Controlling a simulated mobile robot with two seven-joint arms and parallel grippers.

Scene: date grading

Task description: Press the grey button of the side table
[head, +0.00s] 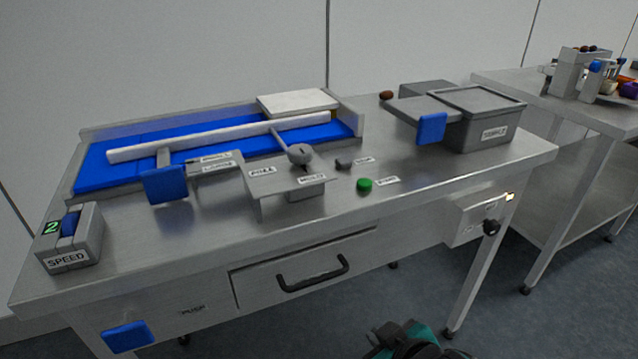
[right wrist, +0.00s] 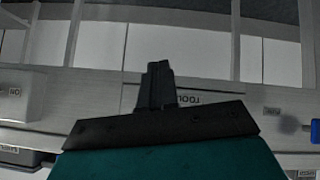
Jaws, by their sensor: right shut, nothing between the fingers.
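A small dark grey button (head: 343,163) sits on the steel table top (head: 420,180), beside a small label and behind the green button (head: 364,184). A rounded grey knob (head: 299,153) on a lever stands to its left. My right gripper (head: 400,340), dark with a teal body, shows only in part at the bottom edge of the head view, below the table front and well apart from the grey button. In the right wrist view its fingers (right wrist: 155,88) are shut with nothing between them. My left gripper is out of view.
A blue belt (head: 120,150) with a white bar lies at the back left. A speed box (head: 70,240) stands at the front left. A grey lidded box (head: 485,125) stands at the right. A drawer handle (head: 312,275) juts from the front. Another table (head: 510,85) stands at the right.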

